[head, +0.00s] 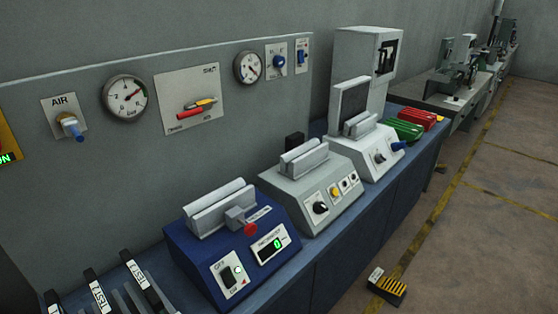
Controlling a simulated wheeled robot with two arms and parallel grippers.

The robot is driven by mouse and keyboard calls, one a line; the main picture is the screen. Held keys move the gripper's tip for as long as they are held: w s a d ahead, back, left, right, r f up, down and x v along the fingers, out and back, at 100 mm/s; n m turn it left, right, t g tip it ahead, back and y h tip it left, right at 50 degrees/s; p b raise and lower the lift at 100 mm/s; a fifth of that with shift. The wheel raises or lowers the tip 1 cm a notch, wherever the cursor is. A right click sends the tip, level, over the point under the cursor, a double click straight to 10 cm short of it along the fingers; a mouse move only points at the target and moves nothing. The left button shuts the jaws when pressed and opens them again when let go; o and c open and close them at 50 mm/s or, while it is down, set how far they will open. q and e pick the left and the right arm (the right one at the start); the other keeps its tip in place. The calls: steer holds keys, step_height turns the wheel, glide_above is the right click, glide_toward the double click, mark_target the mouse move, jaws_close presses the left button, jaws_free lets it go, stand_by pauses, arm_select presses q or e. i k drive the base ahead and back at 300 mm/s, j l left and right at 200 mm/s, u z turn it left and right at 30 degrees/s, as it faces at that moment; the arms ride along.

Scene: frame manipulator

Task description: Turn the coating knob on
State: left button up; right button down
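No knob has a label I can read as coating. A white-grey machine (311,186) in the middle of the bench has a black round knob (320,208) on its front, beside a yellow button (335,191) and small dials. The white machine (364,147) behind it has a smaller dark knob (380,158) and a blue-handled part (398,146) at its right. On the wall panel are a blue knob (278,62) on a small plate and a blue-and-metal valve (70,125) under the word AIR. Neither of my grippers is in view.
A blue machine (232,241) with a red button and lit green display stands nearest on the blue bench. Black-handled pieces (98,291) lie at lower left. Green and red items (404,129) sit at the bench's far end. A yellow-black pedal (388,286) is on open floor, right.

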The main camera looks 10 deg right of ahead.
mark_target(319, 208)
steer(key=l, duration=0.5)
steer(key=i+l, duration=0.15)
steer(key=l, duration=0.85)
steer(key=i, duration=0.05)
